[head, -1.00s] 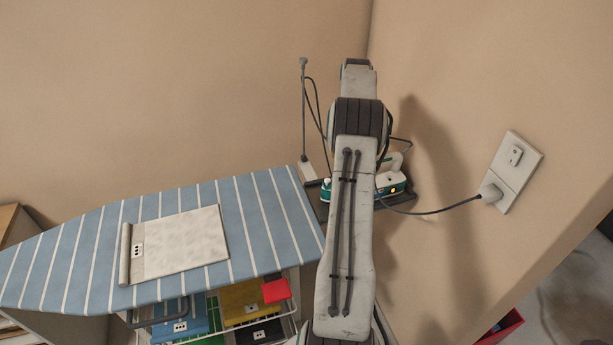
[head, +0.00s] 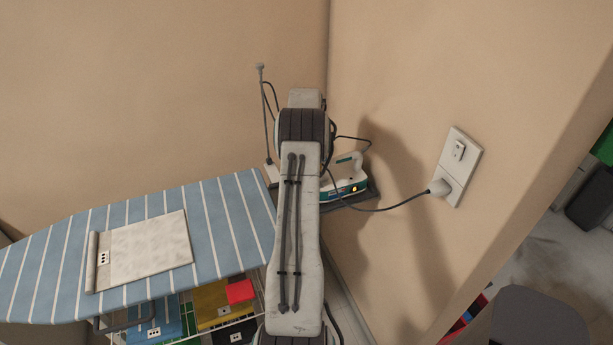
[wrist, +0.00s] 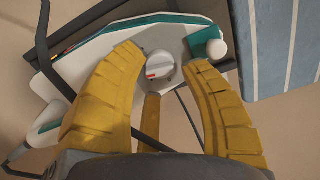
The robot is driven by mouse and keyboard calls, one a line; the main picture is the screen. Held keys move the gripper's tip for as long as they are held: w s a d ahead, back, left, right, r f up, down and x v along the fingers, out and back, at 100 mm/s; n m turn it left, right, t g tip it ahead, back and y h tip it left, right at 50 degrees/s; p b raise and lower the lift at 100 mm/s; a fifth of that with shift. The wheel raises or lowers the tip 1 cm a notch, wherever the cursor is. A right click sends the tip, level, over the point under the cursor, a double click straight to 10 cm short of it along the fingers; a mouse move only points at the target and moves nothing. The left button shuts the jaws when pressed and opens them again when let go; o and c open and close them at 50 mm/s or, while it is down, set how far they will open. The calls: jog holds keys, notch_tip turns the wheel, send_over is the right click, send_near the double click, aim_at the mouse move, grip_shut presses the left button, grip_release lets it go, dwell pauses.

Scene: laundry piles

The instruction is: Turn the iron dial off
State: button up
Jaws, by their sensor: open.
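The iron (head: 349,170) is white and teal and sits on a dark rest at the end of the ironing board, with a small orange light lit on its side. In the wrist view, its round grey-white dial (wrist: 159,67) shows a red mark at its lower left. My gripper (wrist: 163,60) has yellow ribbed fingers spread open, one on each side of the dial. I cannot tell whether they touch it. In the head view my gripper is hidden behind my arm, which also covers the iron's left part.
The striped blue ironing board (head: 225,220) holds a folded pale cloth (head: 145,250). A wire rack of coloured items is below. A cord runs from the iron to a wall socket (head: 455,165). A thin grey pole (head: 265,115) stands behind. Walls close in the corner.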

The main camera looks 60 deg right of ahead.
jog(key=shift+f, duration=1.05)
jog(key=shift+c, duration=0.2)
grip_shut()
